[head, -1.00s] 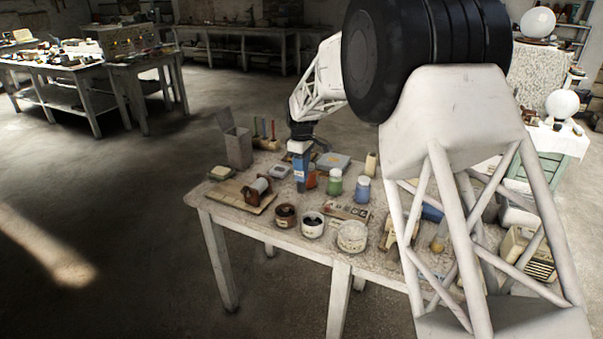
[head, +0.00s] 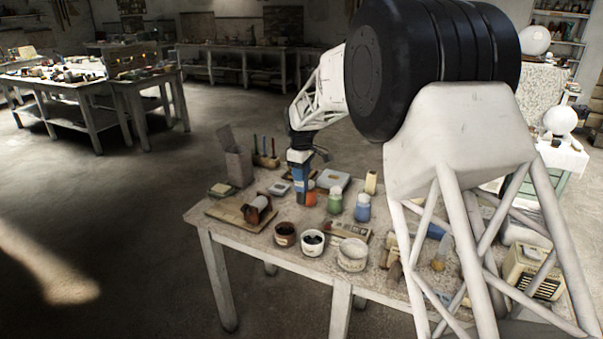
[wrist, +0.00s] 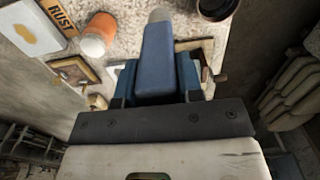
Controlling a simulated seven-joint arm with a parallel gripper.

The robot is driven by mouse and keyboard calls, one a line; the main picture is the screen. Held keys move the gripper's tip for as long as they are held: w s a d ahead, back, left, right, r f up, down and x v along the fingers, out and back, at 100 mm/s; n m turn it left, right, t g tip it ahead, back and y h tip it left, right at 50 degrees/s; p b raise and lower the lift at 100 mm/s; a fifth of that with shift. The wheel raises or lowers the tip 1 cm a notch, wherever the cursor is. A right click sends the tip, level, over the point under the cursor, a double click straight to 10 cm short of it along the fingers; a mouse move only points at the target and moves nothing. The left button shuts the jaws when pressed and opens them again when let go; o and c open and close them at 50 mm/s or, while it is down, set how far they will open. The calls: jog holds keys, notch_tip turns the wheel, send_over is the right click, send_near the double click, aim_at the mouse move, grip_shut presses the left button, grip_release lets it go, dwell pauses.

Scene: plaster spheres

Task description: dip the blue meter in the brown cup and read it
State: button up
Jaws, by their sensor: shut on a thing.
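The blue meter (wrist: 157,62) is a long blue body with a grey rounded end (wrist: 160,15). My gripper (wrist: 155,85) is shut on it, with a blue finger on either side. In the head view my gripper (head: 301,176) points down over the back left of the table, with blue showing below the wrist. The brown cup (head: 285,235) stands at the table's front edge, dark inside, below my gripper in the picture. A dark round cup rim (wrist: 217,8) shows at the top right in the wrist view, apart from the meter. I cannot read a display.
A white cup (head: 312,243) and a pale bowl (head: 352,255) stand right of the brown cup. A brown spool on a board (head: 240,211) lies left. An orange jar (wrist: 98,36), a green bottle (head: 335,201) and a blue bottle (head: 363,208) stand close by.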

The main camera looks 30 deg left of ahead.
jog(key=s+a+f, duration=0.1)
jog(key=s+f, duration=0.1)
jog(key=s, duration=0.8)
jog(key=shift+f, duration=0.35)
jog(key=shift+f, duration=3.55)
dwell(0.9)
notch_tip(320, 180, up, 7)
dwell(1.2)
jog(key=shift+r, duration=0.1)
dwell(0.3)
